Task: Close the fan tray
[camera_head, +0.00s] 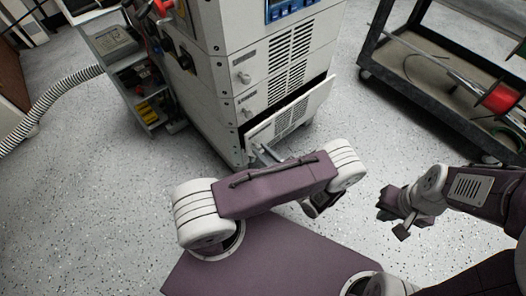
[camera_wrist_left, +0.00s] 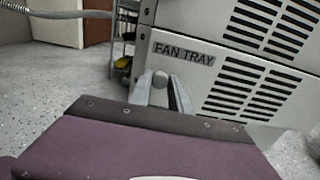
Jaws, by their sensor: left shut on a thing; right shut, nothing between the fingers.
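The fan tray (camera_head: 293,116) is the lowest drawer of the white cabinet. Its slotted front stands out from the cabinet, with a dark gap above it at the right. In the left wrist view the labelled fan tray front (camera_wrist_left: 232,84) fills the right side. My left gripper (camera_head: 263,156) is at the left part of this front, partly hidden behind my arm. In the left wrist view its fingers (camera_wrist_left: 160,92) are shut on a round grey knob (camera_wrist_left: 160,79) below the label. My right gripper (camera_head: 391,207) is shut and empty, away from the cabinet over the floor.
The cabinet (camera_head: 225,75) has more slotted drawers with knobs above the tray. A black cart (camera_head: 375,72) with a red cable reel (camera_head: 498,98) stands at the right. A small shelf cart (camera_head: 135,75) stands at the left, near a ribbed hose (camera_head: 50,95). Speckled floor between is clear.

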